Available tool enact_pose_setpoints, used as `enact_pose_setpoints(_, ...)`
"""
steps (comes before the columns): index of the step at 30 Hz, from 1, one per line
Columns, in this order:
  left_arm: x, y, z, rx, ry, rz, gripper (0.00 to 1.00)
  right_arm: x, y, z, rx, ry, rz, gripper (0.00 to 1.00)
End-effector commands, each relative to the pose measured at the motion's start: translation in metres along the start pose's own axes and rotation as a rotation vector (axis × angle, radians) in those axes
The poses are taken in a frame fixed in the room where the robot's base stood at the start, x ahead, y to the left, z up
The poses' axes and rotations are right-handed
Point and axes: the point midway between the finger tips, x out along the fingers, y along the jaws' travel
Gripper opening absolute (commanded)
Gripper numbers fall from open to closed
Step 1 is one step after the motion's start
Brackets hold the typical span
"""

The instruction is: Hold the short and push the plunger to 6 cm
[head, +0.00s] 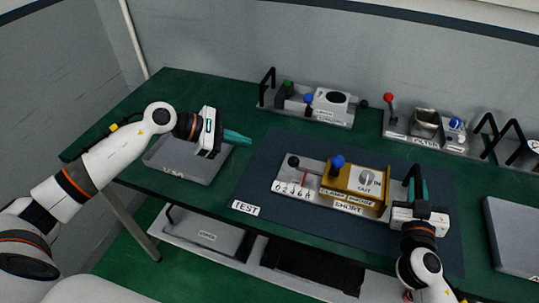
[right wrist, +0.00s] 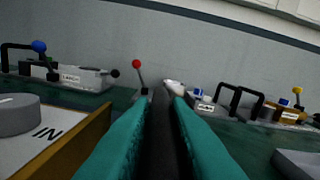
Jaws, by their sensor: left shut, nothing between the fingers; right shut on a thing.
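The short (head: 348,209) lies on the dark mat, with a brass body (head: 350,187), a blue knob (head: 337,161) and an IN/OUT dial (head: 367,178). Its plunger has a black ball knob (head: 293,161) at the left, above a numbered scale (head: 291,189) with a red mark. My right gripper (head: 418,188) is at the short's right end, shut on its black handle (head: 410,172). In the right wrist view the dark handle (right wrist: 165,140) shows between the teal fingers. My left gripper (head: 238,138) is shut and empty, up and left of the plunger knob, apart from it.
A grey tray (head: 185,165) lies under my left arm. The mat (head: 262,175) carries a TEST label (head: 245,208). A launcher unit (head: 315,104) and a filter unit (head: 425,128) stand at the back. A grey slab (head: 515,235) lies at the right.

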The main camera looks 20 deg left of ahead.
Motion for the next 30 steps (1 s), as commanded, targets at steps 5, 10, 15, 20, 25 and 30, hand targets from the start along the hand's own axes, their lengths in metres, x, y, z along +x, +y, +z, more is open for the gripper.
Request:
enact_pose_setpoints(5,0.001,0.0,0.001,0.0,0.0,0.0,0.0,-0.002,0.004,-0.008,-0.001,0.015,0.008,0.29)
enact_pose_setpoints(10,0.001,0.0,0.0,0.0,0.0,0.0,0.0,-0.001,0.002,-0.004,0.0,0.008,0.004,0.42)
enact_pose_setpoints(15,0.0,0.0,0.0,0.0,0.0,0.0,0.0,-0.001,0.001,-0.003,0.0,0.005,0.003,0.42)
enact_pose_setpoints(20,0.0,0.0,0.0,0.0,0.0,-0.001,0.0,-0.011,0.002,-0.003,0.001,0.006,0.003,0.42)
enact_pose_setpoints(25,0.0,0.0,0.0,0.0,0.0,-0.001,0.0,-0.04,0.002,-0.004,0.003,0.008,0.004,0.42)
enact_pose_setpoints(30,0.0,0.0,0.0,0.0,0.0,0.0,0.0,-0.075,0.002,-0.004,0.003,0.01,0.004,0.42)
